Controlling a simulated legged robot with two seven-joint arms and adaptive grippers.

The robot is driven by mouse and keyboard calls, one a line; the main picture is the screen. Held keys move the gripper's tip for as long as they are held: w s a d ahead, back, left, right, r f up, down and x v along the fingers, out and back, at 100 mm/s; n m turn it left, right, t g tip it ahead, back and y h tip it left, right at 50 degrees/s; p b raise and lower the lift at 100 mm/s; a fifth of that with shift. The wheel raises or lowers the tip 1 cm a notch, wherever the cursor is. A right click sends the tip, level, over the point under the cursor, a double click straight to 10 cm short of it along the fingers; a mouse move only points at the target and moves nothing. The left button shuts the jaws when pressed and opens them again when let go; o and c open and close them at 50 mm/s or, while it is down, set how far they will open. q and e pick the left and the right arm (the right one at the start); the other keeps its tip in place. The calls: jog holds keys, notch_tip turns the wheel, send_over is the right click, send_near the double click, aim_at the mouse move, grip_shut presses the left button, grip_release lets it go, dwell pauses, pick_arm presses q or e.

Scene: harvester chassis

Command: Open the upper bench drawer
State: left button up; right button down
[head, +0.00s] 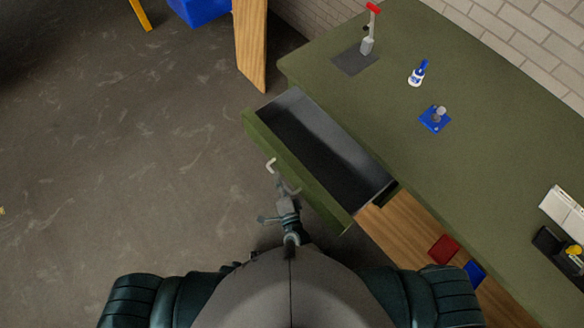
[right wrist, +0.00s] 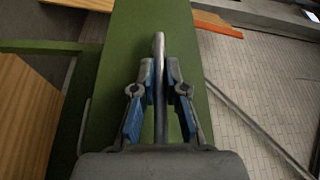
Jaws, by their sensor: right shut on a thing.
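The upper bench drawer (head: 300,170) stands pulled out of the green bench (head: 420,95), and its dark inside looks empty. Its green front shows in the right wrist view (right wrist: 128,45). A pale bar handle (head: 271,165) sticks out from the drawer front. My right gripper (head: 284,190) is at the drawer front. In the right wrist view its blue-padded fingers (right wrist: 160,85) are shut on the handle bar (right wrist: 159,50), which runs between them. My left gripper is not in view.
On the bench top stand a red-handled tool (head: 368,35), a blue-and-white bottle (head: 417,74) and a blue block with a knob (head: 435,118). A wooden post (head: 250,45) stands beyond the drawer. The floor (head: 120,150) to the left is clear.

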jog(key=shift+s+a+f, duration=0.15)
jog(key=shift+s+a, duration=0.6)
jog(key=shift+a, duration=0.1)
jog(key=c, duration=1.2)
grip_release()
jog(key=shift+d, duration=0.1)
